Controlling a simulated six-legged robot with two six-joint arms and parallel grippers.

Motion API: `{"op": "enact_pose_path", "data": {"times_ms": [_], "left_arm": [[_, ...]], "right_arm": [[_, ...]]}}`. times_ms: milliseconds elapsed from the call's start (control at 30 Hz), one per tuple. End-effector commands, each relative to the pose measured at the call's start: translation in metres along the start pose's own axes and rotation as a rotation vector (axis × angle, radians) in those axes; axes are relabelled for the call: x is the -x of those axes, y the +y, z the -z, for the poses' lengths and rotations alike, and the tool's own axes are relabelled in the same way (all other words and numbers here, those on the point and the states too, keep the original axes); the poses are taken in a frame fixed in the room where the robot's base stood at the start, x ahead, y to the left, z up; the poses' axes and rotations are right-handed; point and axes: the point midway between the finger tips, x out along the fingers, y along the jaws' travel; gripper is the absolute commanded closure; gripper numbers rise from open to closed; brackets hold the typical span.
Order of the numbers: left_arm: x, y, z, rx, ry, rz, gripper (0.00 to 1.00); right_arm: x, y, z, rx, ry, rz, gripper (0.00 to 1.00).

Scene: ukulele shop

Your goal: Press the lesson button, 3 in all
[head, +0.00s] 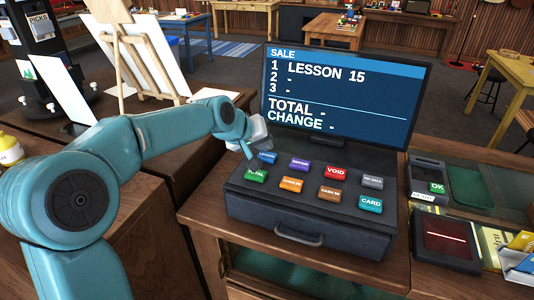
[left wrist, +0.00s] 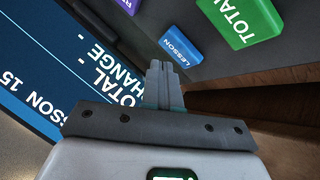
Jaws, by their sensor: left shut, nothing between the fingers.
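The blue lesson button (head: 264,157) is at the far left of the back row on the dark cash register (head: 300,210). It also shows in the left wrist view (left wrist: 181,46) with its label readable. My left gripper (head: 250,152) is shut and empty, just left of the lesson button in the head view. In the left wrist view its fingertips (left wrist: 160,68) end close to the button, with a small gap in the picture. The screen (head: 345,95) reads "SALE", with "LESSON 15" on line 1 and dashes on lines 2 and 3. My right gripper is not in view.
Other buttons sit close by: green TOTAL (head: 256,175), purple (head: 299,165), red VOID (head: 336,172), orange (head: 291,184) and blue-green CARD (head: 369,204). A card terminal (head: 427,180) and a scanner (head: 446,240) are at the right. An easel (head: 140,55) stands behind my left arm.

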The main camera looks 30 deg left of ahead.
Motion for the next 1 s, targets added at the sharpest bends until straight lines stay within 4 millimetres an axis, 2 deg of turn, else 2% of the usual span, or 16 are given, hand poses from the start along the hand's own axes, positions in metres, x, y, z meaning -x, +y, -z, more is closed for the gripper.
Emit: {"op": "enact_pose_path", "data": {"times_ms": [233, 700, 1000], "left_arm": [[0.004, 0.003, 0.003, 0.0, 0.001, -0.001, 1.0], [0.035, 0.026, 0.026, 0.0, 0.001, -0.001, 1.0], [0.035, 0.025, 0.025, 0.0, 0.001, 0.0, 1.0]], "right_arm": [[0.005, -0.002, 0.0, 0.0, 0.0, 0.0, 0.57], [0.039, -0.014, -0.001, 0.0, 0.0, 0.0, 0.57], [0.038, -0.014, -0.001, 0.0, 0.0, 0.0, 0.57]]}}
